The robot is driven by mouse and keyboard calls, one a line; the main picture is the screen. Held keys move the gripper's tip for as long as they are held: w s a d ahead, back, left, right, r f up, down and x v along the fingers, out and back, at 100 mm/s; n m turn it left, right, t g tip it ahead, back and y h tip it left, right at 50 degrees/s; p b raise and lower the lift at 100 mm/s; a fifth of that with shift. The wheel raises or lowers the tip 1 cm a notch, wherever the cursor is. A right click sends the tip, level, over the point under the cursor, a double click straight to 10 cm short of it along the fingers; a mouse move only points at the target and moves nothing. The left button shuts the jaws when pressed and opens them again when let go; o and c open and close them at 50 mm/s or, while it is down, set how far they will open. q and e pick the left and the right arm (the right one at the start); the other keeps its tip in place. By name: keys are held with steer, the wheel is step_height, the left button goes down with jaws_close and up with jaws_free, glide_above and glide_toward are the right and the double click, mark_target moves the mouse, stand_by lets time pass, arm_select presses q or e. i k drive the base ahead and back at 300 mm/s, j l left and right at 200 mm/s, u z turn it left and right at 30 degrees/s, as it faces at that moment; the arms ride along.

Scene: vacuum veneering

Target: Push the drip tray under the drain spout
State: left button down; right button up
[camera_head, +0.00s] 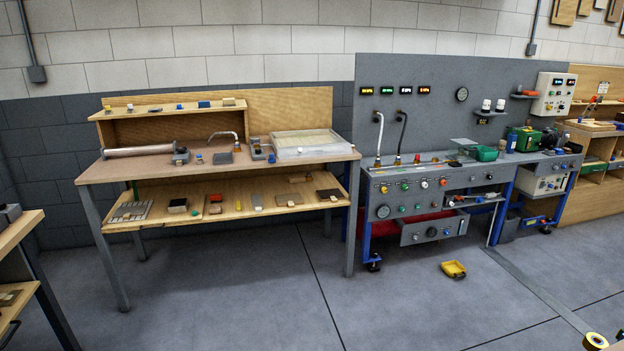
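A small yellow tray (453,269), which looks like the drip tray, lies on the grey floor in front of the grey machine bench, apart from it. A thin pale pipe (497,222) hangs down at the front of the bench near a blue leg; I cannot tell whether it is the drain spout. The tray lies to the left of this pipe and nearer to me. Neither of my grippers is in view.
The grey machine bench (427,180) has an open lower drawer (434,229) and blue legs on castors. A wooden workbench (220,164) stands left, and another bench edge (18,232) at far left. A yellow roll (595,341) is at bottom right. The floor (400,310) around the tray is clear.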

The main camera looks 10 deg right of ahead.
mark_target(454, 268)
steer(key=i+z, duration=0.2)
steer(key=i, duration=0.35)
steer(key=i+j+z, duration=0.15)
steer(key=i, duration=0.35)
steer(key=i+j+z, duration=0.2)
steer(key=i, duration=0.35)
steer(key=i+l+z, duration=0.3)
steer(key=i+z, duration=0.15)
steer(key=i, duration=0.3)
steer(key=i+z, duration=0.4)
steer(key=i, duration=0.35)
steer(key=i+j+z, duration=0.15)
steer(key=i+z, duration=0.3)
steer(key=i, duration=0.35)
